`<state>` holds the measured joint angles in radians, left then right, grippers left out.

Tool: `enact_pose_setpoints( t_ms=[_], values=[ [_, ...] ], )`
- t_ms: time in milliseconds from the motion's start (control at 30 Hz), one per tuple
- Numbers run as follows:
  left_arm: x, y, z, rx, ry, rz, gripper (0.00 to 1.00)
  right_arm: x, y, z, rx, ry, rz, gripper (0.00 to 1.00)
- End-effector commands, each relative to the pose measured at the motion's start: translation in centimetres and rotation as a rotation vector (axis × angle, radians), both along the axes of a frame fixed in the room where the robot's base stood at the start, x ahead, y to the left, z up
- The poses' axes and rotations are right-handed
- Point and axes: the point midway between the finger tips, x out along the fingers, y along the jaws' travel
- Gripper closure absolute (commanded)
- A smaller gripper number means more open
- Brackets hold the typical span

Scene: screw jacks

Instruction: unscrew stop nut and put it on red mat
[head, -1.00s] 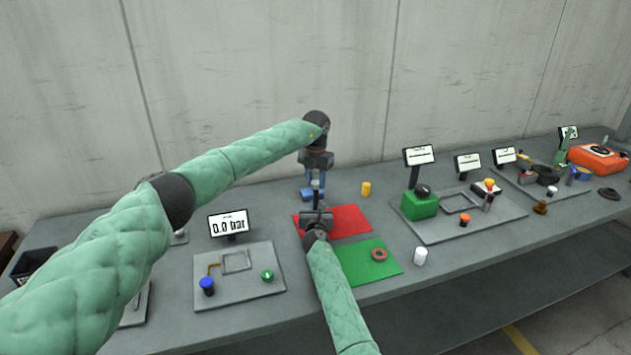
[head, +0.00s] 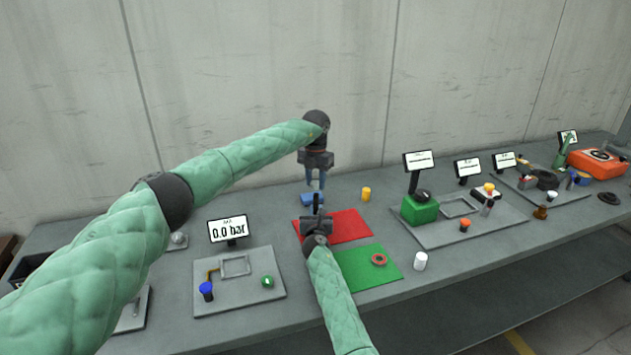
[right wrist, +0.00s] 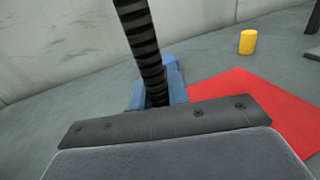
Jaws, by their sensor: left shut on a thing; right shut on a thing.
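A blue screw jack (head: 312,199) stands behind the red mat, partly hidden; it also shows in the right wrist view (right wrist: 174,82). A black ribbed spindle (right wrist: 143,45) rises close in front of my right wrist camera. My left gripper (head: 315,186) comes down from above and is shut at the jack. My right gripper (head: 317,212) is shut in front of the jack, over the left part of the red mat (head: 350,224). Its fingertips and the stop nut are hidden, so I cannot see their exact contact.
A yellow cylinder (head: 366,193) and a white one (head: 420,261) stand nearby. Panels with displays lie to both sides. The red mat's right part is clear.

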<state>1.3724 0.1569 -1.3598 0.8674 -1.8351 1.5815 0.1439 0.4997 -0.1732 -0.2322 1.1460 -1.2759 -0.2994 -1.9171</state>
Motion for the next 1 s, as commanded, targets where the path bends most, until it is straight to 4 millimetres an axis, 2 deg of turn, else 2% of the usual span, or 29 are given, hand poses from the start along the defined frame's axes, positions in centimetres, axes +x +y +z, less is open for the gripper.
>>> enact_pose_setpoints(
  t_ms=[167, 400, 667, 700, 800, 1000],
  values=[
    [0.1, 0.0, 1.1, 0.000, -0.002, 0.000, 0.93, 0.0, 0.0, 0.0, 0.000, 0.001, 0.000, 1.00],
    [0.0, 0.0, 3.6, 0.000, -0.001, 0.000, 0.93, 0.0, 0.0, -0.1, 0.000, 0.001, 0.000, 1.00],
    [0.0, 0.0, 4.0, 0.000, 0.000, 0.000, 0.93, 0.0, 0.0, -0.1, 0.000, 0.001, -0.001, 1.00],
    [0.0, 0.0, 4.0, 0.000, 0.000, 0.000, 0.93, 0.0, 0.0, 0.0, 0.000, 0.001, 0.000, 0.77],
    [0.0, 0.0, 4.0, 0.000, 0.000, 0.000, 0.93, 0.0, 0.0, 0.0, 0.000, 0.001, 0.000, 0.57],
    [0.0, 0.0, 4.0, 0.000, 0.000, 0.000, 0.93, 0.0, 0.0, 0.0, 0.000, 0.000, 0.000, 0.57]
  ],
)
